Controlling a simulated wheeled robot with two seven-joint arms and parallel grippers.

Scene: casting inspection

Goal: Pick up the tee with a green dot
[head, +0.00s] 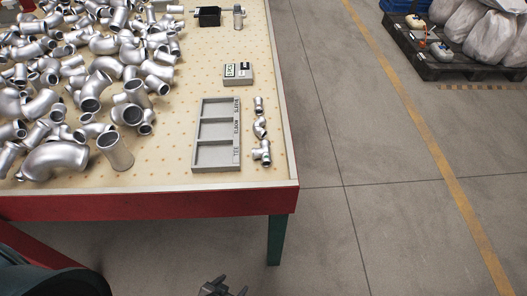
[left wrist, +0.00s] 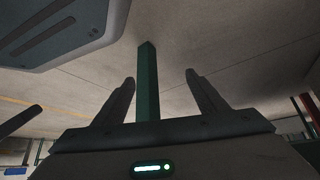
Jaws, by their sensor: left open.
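A small silver tee (head: 262,153) lies on the table near its right edge, nearest the front in a short column of fittings. I cannot make out a green dot on it or on any other fitting. A large pile of silver pipe fittings (head: 90,88) covers the left of the table; tees in it are hard to tell apart. My left gripper (head: 222,287) is at the bottom of the head view, in front of the table. In the left wrist view its fingers (left wrist: 160,78) are spread and empty, with a green table leg (left wrist: 147,85) beyond them. My right gripper is not seen.
A grey three-compartment tray (head: 197,135) with labels stands left of the tee, its compartments empty. An elbow (head: 260,127) and a sleeve (head: 258,104) lie behind the tee. A small grey labelled box (head: 238,74) is farther back. The table has a red front edge (head: 150,206).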

